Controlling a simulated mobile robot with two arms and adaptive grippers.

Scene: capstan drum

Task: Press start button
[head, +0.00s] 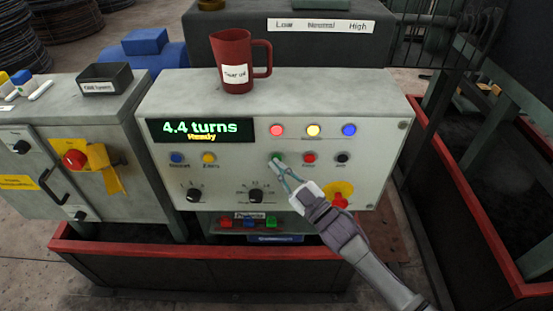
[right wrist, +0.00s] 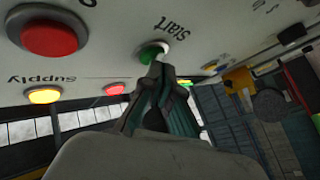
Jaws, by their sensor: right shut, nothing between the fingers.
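The green start button (head: 277,157) is on the front of the grey control panel (head: 370,170), between the yellow and red buttons. In the right wrist view the green button (right wrist: 152,52) sits below the label "Start", partly hidden behind my fingertips. My right gripper (head: 282,166) is shut and empty, with its tips at the green button; they look to be touching it, but I cannot tell whether it is pressed in. The same gripper (right wrist: 158,68) fills the lower middle of the right wrist view. The display (head: 201,130) reads "4.4 turns" and "Ready". My left gripper is not in view.
A red button (head: 309,158) and a black one (head: 342,158) are right of the green button. Below are two knobs (head: 256,195) and a red stop button (head: 340,200) on yellow. A red mug (head: 235,62) stands on top of the panel.

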